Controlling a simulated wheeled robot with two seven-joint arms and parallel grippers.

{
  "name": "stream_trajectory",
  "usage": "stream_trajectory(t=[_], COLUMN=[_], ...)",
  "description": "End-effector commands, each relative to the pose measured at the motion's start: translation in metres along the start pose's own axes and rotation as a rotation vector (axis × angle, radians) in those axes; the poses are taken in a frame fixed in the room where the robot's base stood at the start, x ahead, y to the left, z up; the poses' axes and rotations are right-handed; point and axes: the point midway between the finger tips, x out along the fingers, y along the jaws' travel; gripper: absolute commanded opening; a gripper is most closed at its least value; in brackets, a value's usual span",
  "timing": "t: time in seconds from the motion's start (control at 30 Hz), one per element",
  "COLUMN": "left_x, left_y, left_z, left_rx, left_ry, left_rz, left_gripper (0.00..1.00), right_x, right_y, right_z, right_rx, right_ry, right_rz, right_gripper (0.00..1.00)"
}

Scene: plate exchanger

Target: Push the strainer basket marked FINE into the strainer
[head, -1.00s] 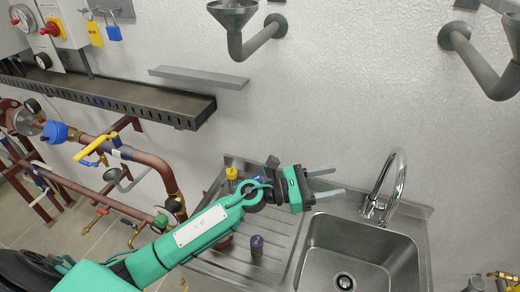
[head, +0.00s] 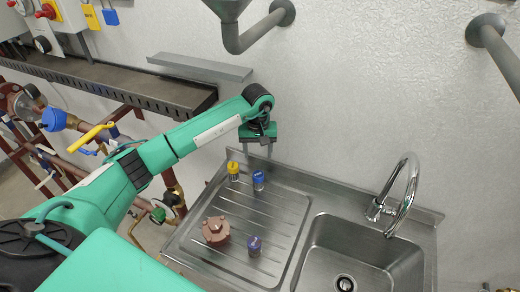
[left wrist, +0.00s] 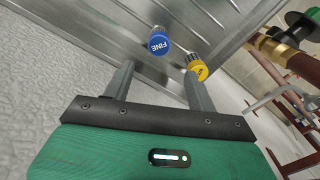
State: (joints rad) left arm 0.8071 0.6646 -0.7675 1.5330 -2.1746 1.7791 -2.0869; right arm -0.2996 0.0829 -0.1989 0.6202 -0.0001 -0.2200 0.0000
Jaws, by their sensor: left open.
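The basket marked FINE (left wrist: 159,42) has a blue cap with white letters. In the head view it is the blue-capped piece (head: 258,180) standing on the draining board, beside a yellow-capped piece (head: 233,170). My left gripper (head: 258,152) is above the back of the board with its fingers pointing down, open and empty. In the left wrist view the FINE cap lies ahead of the gap between the fingers (left wrist: 160,72), and the yellow cap (left wrist: 198,68) is by the right finger. I cannot pick out the strainer's opening with certainty. My right gripper is not in view.
A reddish-brown fitting (head: 216,230) and a dark piece with a blue-purple top (head: 254,245) stand on the draining board (head: 285,215). The sink basin (head: 375,250) and tap (head: 402,190) are to the right. Pipes with a yellow-handled valve (head: 92,137) are at left.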

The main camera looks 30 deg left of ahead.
Motion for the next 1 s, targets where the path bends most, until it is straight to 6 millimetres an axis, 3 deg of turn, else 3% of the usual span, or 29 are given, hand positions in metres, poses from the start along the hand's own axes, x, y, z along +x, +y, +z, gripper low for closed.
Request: stream_trajectory(t=[0.5, 0.7, 1.0], left_x=[0.066, 0.097, 0.107], left_y=[0.002, 0.001, 0.002], left_z=[0.002, 0.000, 0.001], left_rx=[-0.002, -0.002, -0.002], left_ry=[-0.005, 0.000, -0.001], left_rz=[0.005, 0.005, 0.005], left_gripper=[0.58, 0.58, 0.58], right_x=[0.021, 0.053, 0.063], right_y=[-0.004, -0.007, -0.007], right_z=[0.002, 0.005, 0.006], right_rx=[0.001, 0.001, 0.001], right_ry=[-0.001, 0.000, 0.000], right_rz=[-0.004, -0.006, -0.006], right_gripper=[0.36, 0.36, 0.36])
